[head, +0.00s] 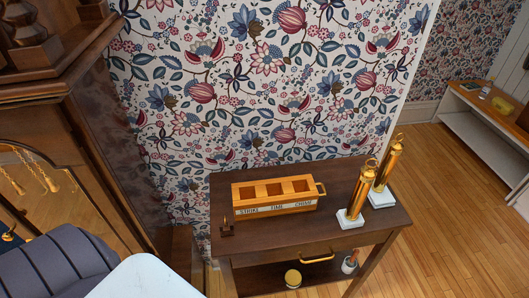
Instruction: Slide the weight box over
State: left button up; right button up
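The weight box (275,208) is a light orange-brown wooden tray with three open compartments. The compartments look empty. Two tall brass weights, one (361,189) nearer and one (388,164) farther back, stand on white blocks to the right of the box. Neither of my grippers is in view.
Bare tabletop lies between box and weights. A tall wooden clock case (95,150) stands left. A low white-sided shelf unit (480,135) is far right.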

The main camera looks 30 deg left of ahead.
aim_at(256, 199)
jog(key=u, duration=0.9)
